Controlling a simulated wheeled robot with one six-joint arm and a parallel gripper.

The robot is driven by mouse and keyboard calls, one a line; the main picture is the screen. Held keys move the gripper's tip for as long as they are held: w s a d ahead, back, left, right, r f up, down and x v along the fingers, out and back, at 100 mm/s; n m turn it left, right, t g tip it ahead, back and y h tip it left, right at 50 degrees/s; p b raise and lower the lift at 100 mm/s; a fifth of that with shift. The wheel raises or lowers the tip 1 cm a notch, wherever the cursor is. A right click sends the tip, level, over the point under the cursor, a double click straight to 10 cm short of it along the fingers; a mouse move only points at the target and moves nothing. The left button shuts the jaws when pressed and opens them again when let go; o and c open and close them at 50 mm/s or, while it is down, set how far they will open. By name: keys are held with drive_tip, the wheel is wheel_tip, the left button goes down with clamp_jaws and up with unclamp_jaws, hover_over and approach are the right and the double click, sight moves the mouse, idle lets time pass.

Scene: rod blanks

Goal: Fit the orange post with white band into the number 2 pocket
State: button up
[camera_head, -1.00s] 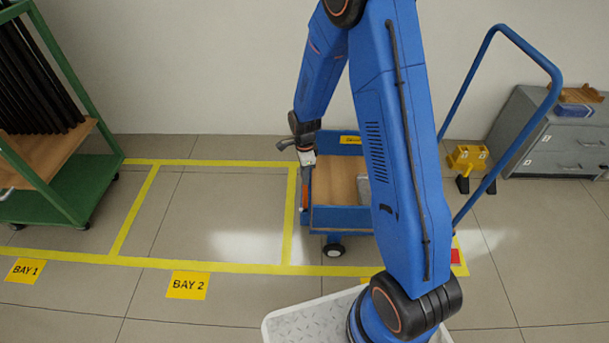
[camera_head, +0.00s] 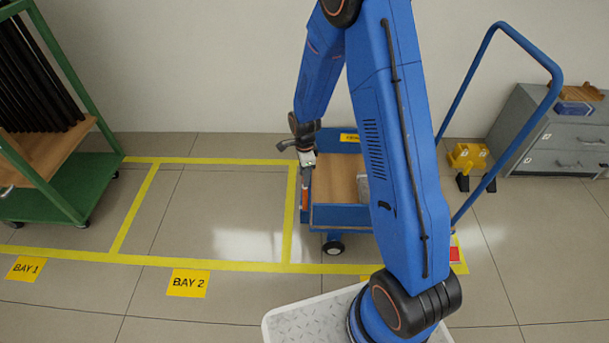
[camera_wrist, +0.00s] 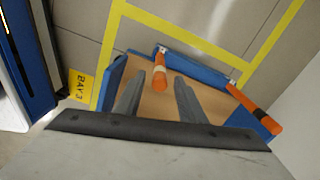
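The orange post with a white band (camera_wrist: 159,73) is in the wrist view, upper middle, inside the blue cart near its wall. My gripper (camera_wrist: 158,80) has its two grey fingers spread, one on each side of the post in the picture. I see no contact, and the remaining depth gap is hard to judge. In the head view my gripper (camera_head: 306,160) is over the cart's left edge, where an orange piece (camera_head: 305,198) shows; its band is unclear there. A yellow block with white labels (camera_head: 467,158) stands at right; its numbers are too small to read.
An orange post with a black band (camera_wrist: 254,107) lies at the cart's right corner in the wrist view. The blue cart (camera_head: 343,216) has a tall handle (camera_head: 552,84). A grey cabinet (camera_head: 562,142) stands right, a green rack (camera_head: 78,183) left. Bay 2's floor is clear.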

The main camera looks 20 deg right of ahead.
drive_tip(key=s+d+r+n+t, duration=0.1)
drive_tip(key=s+r+n, duration=0.15)
drive_tip(key=r, duration=0.95)
drive_tip(key=s+d+r+n, duration=0.1)
drive_tip(key=s+r+n, duration=0.15)
drive_tip(key=r, duration=0.95)
drive_tip(key=s+d+r+n+t, duration=0.1)
drive_tip(key=s+r+n, duration=0.3)
drive_tip(key=s, duration=0.5)
drive_tip(key=s+d+r+n+t, duration=0.1)
drive_tip(key=s+r+n, duration=0.4)
drive_tip(key=s, duration=0.5)
drive_tip(key=s+d+r+n+t, duration=0.1)
drive_tip(key=s+d+r+n, duration=0.2)
drive_tip(key=s, duration=0.6)
drive_tip(key=shift+s+r+n+t, duration=0.25)
drive_tip(key=shift+r+n+t, duration=0.15)
drive_tip(key=shift+r+n, duration=0.45)
drive_tip(key=shift+d, duration=0.1)
